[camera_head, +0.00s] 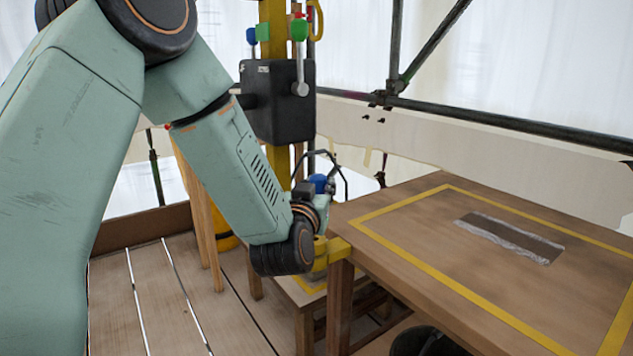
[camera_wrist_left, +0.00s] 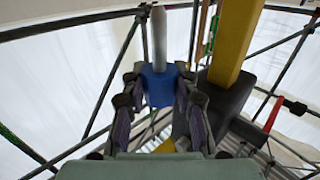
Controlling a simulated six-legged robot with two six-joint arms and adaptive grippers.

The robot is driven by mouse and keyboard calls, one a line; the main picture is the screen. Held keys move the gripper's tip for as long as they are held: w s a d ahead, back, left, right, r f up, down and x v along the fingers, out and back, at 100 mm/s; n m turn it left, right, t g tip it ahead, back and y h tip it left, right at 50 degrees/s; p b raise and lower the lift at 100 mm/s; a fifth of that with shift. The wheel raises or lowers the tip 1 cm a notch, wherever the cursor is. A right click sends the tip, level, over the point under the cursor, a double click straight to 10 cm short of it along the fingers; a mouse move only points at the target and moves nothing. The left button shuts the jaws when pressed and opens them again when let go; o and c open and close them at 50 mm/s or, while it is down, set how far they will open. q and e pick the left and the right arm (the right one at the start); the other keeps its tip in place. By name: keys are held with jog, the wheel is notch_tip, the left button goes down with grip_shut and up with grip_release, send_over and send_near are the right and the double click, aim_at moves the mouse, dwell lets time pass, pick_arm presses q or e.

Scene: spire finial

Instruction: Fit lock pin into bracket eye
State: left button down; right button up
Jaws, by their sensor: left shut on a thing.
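My left gripper (camera_head: 322,178) is low beside the yellow post, near the table corner. In the left wrist view its fingers (camera_wrist_left: 158,92) are shut on the blue grip of the lock pin (camera_wrist_left: 159,86). The pin's grey shank (camera_wrist_left: 159,38) points up and away from the fingers in that view. In the head view only the blue part of the lock pin (camera_head: 318,184) shows, partly hidden by the gripper. A yellow bracket (camera_head: 338,248) sits at the table corner, partly behind my left wrist. I cannot make out the bracket eye. My right gripper is not in view.
A yellow post (camera_head: 272,40) carries a dark box (camera_head: 281,105) with colored-knob levers; both are close to my arm. Scaffold tubes (camera_head: 480,118) run behind.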

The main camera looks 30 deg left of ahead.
pick_arm(q)
jog(key=shift+s+a+r+n+y, duration=0.1)
jog(key=shift+a+r+n+y, duration=0.3)
jog(key=shift+r, duration=0.4)
jog(key=shift+f, duration=0.1)
notch_tip(320, 180, down, 6)
jog(key=b, duration=0.3)
jog(key=shift+b, duration=0.35)
jog(key=shift+p, duration=0.55)
dwell(1.3)
